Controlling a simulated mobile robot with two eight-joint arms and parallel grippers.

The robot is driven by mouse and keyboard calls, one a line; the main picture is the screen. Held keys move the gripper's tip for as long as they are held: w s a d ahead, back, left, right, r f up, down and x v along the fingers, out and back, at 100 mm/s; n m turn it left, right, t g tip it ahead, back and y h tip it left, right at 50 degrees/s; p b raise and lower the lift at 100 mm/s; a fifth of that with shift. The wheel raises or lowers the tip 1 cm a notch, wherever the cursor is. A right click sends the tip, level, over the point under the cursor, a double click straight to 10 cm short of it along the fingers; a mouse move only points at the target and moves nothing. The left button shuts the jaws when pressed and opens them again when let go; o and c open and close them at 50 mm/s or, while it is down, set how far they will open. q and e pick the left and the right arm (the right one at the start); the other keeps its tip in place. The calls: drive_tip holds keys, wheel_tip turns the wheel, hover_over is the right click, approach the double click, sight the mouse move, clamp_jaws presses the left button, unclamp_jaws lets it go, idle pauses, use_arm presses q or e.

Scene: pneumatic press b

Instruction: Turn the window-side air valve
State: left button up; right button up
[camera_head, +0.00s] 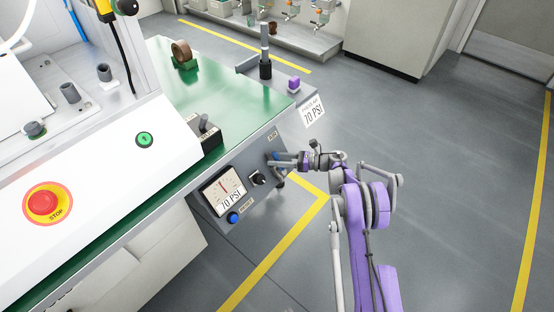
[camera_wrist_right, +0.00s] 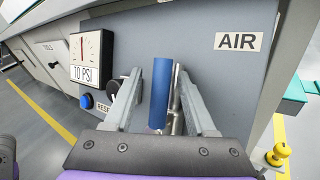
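The air valve has a blue lever handle (camera_wrist_right: 161,92) on the grey panel under an AIR label (camera_wrist_right: 238,41) in the right wrist view. The handle stands upright there, with a metal stem beside it. My right gripper (camera_wrist_right: 158,76) is open, with one finger on each side of the handle and a gap visible to the left finger. In the head view my right gripper (camera_head: 276,160) reaches the panel from the right and largely hides the valve. My left gripper is in neither view.
Close to the valve are a black knob (camera_head: 258,178), a pressure gauge (camera_head: 224,190) reading about 70 PSI and a blue reset button (camera_head: 233,217). A red stop button (camera_head: 46,203) is on the white machine at left. Open floor (camera_head: 450,150) lies to the right.

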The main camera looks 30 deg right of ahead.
drive_tip(key=p+v, duration=0.1)
drive_tip(key=v, duration=1)
drive_tip(key=shift+p, duration=0.3)
